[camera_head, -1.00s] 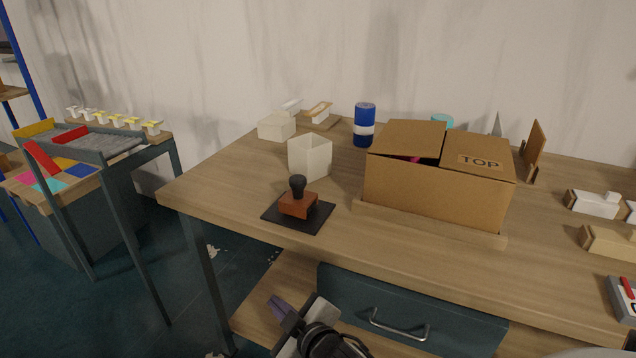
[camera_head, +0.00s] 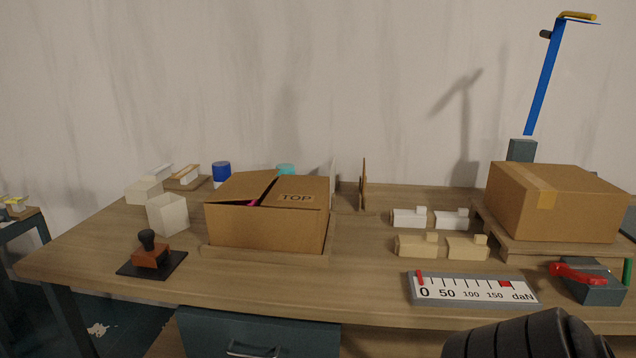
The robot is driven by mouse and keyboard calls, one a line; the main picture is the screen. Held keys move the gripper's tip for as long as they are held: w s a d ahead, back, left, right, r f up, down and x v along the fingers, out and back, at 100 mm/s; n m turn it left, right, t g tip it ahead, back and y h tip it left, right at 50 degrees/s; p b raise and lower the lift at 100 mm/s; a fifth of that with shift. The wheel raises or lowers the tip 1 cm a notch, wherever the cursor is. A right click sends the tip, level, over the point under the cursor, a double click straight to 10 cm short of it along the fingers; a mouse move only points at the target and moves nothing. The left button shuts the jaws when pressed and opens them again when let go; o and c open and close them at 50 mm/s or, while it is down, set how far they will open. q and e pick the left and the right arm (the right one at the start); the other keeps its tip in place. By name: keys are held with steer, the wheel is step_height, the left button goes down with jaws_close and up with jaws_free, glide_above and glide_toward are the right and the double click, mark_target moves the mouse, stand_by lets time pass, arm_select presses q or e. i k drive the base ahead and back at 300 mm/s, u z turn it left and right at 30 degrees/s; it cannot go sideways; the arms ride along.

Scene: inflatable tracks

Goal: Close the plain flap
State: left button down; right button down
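A brown cardboard box (camera_head: 262,230) stands at the left centre of the workbench. Its plain flap (camera_head: 238,188) is on the left of the top. The flap marked TOP (camera_head: 296,196) covers the right side and looks flat. A narrow gap runs between the two flaps, and something pink (camera_head: 253,203) shows in it. A dark ribbed part of my arm shows at the bottom right, well apart from the box. Neither of my grippers shows in this view.
The box sits against a low wooden ledge (camera_head: 262,254). A stamp (camera_head: 150,252) and a pale open cup (camera_head: 168,215) stand to its left. Blocks (camera_head: 417,246), a scale (camera_head: 472,290) and a taped box (camera_head: 556,205) are to the right. An upright board (camera_head: 363,185) stands behind.

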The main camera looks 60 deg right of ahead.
mark_target(244, 185)
steer(key=k, duration=0.4)
steer(key=z, duration=0.95)
